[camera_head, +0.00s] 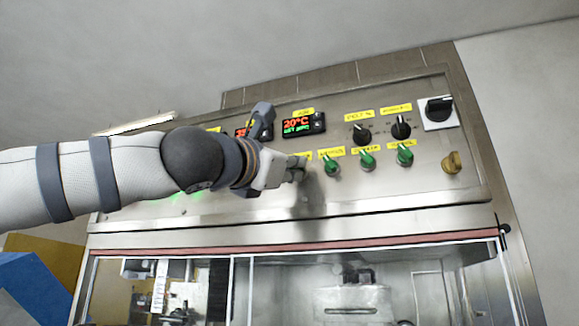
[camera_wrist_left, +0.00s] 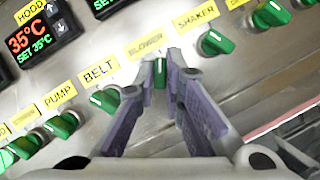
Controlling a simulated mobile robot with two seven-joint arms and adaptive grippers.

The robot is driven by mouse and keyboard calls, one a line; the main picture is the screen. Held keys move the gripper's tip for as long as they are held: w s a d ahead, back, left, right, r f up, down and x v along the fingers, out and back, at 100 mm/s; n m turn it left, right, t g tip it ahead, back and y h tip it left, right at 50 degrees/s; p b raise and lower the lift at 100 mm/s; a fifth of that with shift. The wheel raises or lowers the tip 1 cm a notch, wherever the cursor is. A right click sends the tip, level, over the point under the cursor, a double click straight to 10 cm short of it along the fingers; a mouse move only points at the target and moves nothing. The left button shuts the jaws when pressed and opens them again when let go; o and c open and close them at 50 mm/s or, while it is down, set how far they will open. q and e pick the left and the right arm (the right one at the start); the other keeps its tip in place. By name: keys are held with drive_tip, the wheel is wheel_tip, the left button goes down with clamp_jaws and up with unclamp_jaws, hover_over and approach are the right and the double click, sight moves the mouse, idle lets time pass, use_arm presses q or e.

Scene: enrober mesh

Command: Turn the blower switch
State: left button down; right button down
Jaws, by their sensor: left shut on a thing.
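The blower switch (camera_wrist_left: 160,74) is a green knob below the yellow BLOWER label (camera_wrist_left: 144,45) in the left wrist view. My left gripper (camera_wrist_left: 161,72) is shut on this knob, one finger on each side. The knob's lever stands upright in that picture, while the neighbouring green levers slant. In the head view my left gripper (camera_head: 297,170) reaches the steel panel (camera_head: 400,190) from the left and hides the blower switch. My right gripper is not in view.
The belt switch (camera_wrist_left: 105,99) and shaker switch (camera_wrist_left: 216,42) sit close on either side of my fingers. Temperature displays (camera_head: 297,123) and black knobs (camera_head: 361,134) are above. A yellow knob (camera_head: 452,162) is at the right. Glass-fronted compartments are below.

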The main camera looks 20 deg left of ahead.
use_arm(q)
drive_tip(key=n+y, duration=0.2)
drive_tip(key=n, duration=0.2)
drive_tip(key=n+y+b, duration=0.1)
drive_tip(key=n+y, duration=0.1)
drive_tip(key=n, duration=0.2)
drive_tip(key=n+y+b, duration=0.1)
drive_tip(key=n+y, duration=0.1)
drive_tip(key=n, duration=0.3)
drive_tip(key=shift+w+d+f+t+y, duration=0.1)
drive_tip(key=shift+d+f+t+y, duration=0.1)
drive_tip(key=shift+d+t+y, duration=0.15)
drive_tip(key=shift+r+n+y+b, duration=0.1)
drive_tip(key=shift+n+y+b, duration=0.2)
drive_tip(key=shift+n+y, duration=1.2)
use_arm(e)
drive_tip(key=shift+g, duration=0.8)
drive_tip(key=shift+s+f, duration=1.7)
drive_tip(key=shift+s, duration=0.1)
use_arm(q)
drive_tip(key=shift+n+h, duration=0.45)
drive_tip(key=shift+n, duration=0.15)
drive_tip(key=c, duration=1.7)
unclamp_jaws()
drive_tip(key=v, duration=0.7)
drive_tip(key=shift+s+r, duration=0.1)
drive_tip(key=shift+s, duration=0.3)
